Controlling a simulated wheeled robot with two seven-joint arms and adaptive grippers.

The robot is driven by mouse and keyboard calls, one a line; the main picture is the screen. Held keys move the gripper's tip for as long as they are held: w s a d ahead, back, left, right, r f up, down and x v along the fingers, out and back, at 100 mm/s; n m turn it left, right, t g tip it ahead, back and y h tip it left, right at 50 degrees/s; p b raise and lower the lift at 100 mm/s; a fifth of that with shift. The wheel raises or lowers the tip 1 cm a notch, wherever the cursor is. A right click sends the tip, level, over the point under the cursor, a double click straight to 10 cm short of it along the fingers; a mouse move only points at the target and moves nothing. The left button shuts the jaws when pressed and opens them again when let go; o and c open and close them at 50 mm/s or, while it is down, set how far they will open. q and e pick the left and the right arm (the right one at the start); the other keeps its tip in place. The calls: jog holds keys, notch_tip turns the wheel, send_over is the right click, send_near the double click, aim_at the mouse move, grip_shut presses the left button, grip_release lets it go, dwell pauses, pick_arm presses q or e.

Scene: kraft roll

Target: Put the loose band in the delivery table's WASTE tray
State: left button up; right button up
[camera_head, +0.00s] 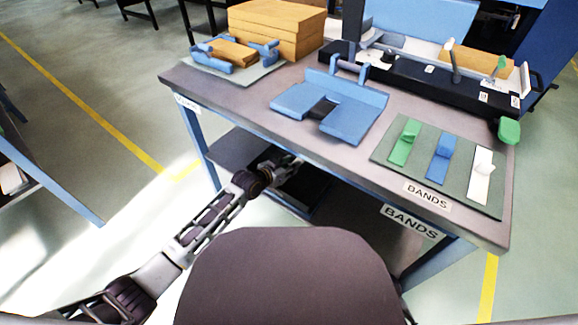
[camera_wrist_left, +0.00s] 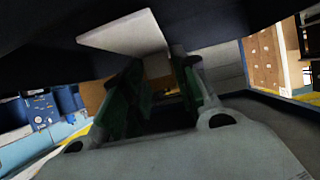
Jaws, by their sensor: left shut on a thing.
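My left gripper (camera_head: 290,165) reaches under the front edge of the work table (camera_head: 250,105), above a dark tray-like shape (camera_head: 308,197) on the lower level. In the left wrist view, the left gripper (camera_wrist_left: 165,85) is shut on a pale, flat, strip-like piece (camera_wrist_left: 125,36), which looks like the loose band. The piece stands out beyond the fingertips, and its held end is partly hidden between the dark green fingers. I cannot read a WASTE label on the dark tray. My right gripper is not in view.
A mat (camera_head: 390,152) on the tabletop holds green (camera_head: 404,143), blue (camera_head: 439,160) and white (camera_head: 482,172) bands. A blue fixture (camera_head: 345,112), a stack of brown boards (camera_head: 275,28) and a black machine (camera_head: 410,72) also stand there.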

pick_arm(q)
jog(key=shift+f, duration=0.45)
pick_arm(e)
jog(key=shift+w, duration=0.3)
pick_arm(q)
jog(key=o, duration=0.7)
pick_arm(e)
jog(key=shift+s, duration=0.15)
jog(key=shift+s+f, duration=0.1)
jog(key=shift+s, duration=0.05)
pick_arm(q)
jog(key=shift+r, duration=0.7)
jog(key=p+v, duration=0.5)
jog(key=v, duration=0.7)
jog(key=shift+f, duration=0.2)
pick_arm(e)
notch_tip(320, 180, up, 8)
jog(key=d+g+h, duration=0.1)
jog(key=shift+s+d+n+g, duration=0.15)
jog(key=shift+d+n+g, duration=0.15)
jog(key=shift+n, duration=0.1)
